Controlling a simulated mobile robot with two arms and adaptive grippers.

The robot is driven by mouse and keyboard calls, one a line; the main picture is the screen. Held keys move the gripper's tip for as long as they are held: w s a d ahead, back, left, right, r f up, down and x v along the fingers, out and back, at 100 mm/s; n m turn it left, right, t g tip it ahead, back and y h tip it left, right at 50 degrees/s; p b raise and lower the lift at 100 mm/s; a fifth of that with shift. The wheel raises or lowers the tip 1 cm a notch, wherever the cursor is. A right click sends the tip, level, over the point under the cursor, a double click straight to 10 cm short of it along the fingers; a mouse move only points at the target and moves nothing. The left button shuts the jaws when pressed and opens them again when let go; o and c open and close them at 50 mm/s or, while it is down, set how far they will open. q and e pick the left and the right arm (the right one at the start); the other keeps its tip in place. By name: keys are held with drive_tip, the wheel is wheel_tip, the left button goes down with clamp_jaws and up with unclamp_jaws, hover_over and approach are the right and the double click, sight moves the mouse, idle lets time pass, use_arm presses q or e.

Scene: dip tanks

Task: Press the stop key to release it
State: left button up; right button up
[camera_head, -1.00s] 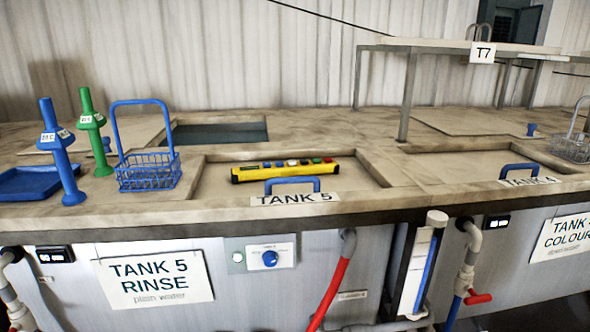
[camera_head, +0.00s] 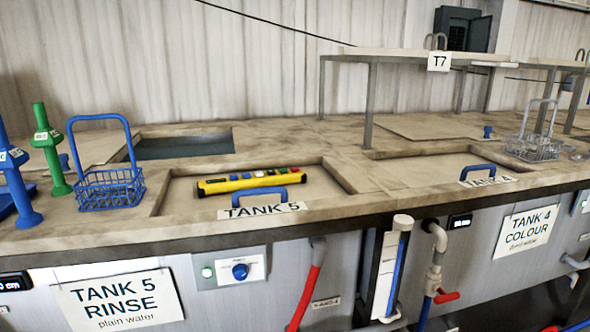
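A yellow pendant control box (camera_head: 250,182) with a row of small coloured keys lies on the closed lid of tank 5 (camera_head: 185,198). A red key (camera_head: 295,169) shows near its right end. The keys are too small to read, so I cannot tell which is the stop key or whether it is pressed in. Neither of my grippers is in view.
A blue lid handle (camera_head: 259,193) stands just in front of the control box. A blue wire basket (camera_head: 110,187) and green (camera_head: 50,150) and blue (camera_head: 15,180) upright tools stand to the left. Tank 4's lid (camera_head: 430,168) and a raised shelf (camera_head: 420,55) are to the right.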

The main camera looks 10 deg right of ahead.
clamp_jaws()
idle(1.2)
